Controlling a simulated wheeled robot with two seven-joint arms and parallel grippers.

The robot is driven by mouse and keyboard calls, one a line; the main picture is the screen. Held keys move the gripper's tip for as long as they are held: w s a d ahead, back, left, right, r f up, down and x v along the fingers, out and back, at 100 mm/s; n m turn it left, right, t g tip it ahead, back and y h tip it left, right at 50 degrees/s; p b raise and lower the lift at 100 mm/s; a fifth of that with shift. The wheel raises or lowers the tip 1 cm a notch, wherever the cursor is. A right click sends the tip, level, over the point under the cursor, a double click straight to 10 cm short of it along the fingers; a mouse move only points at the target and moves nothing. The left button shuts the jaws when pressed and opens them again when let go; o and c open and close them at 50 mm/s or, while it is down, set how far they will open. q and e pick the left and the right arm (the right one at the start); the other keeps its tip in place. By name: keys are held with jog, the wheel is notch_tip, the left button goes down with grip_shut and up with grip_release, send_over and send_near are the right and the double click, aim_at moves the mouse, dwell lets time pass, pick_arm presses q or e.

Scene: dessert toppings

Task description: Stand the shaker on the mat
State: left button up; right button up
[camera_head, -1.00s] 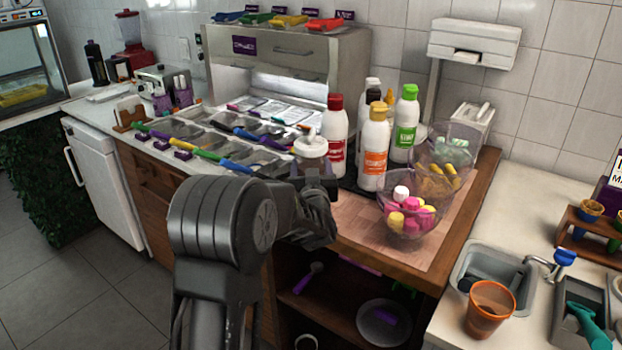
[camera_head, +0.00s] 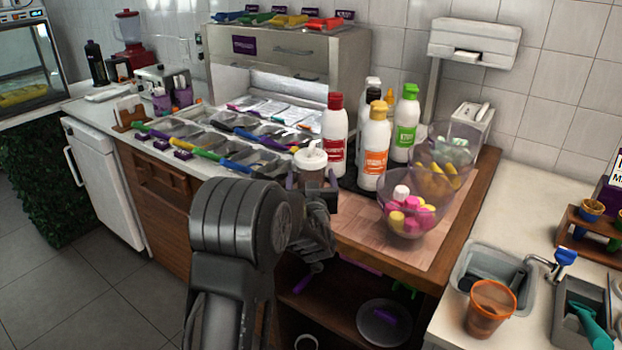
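The shaker (camera_head: 311,161), a small jar with a white domed lid and a brownish body, is upright at the front edge of the wooden counter. The pinkish, wood-patterned mat (camera_head: 372,229) lies on the counter to its right and front. My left gripper (camera_head: 312,180) is at the shaker, with one finger on each side of its body. The fingers look spread, with slight gaps beside the body. The gripper hides the shaker's base, so I cannot tell whether it touches the mat. My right gripper is not in view.
Sauce bottles (camera_head: 373,150) stand close behind the shaker. A clear bowl of pink and yellow sweets (camera_head: 407,212) stands on the right of the mat, with another bowl (camera_head: 440,165) behind. Topping trays (camera_head: 205,140) lie to the left. The mat's front middle is clear.

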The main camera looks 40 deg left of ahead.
pick_arm(q)
jog(key=shift+r, duration=0.2)
jog(key=v, duration=1.2)
jog(key=shift+a, duration=0.1)
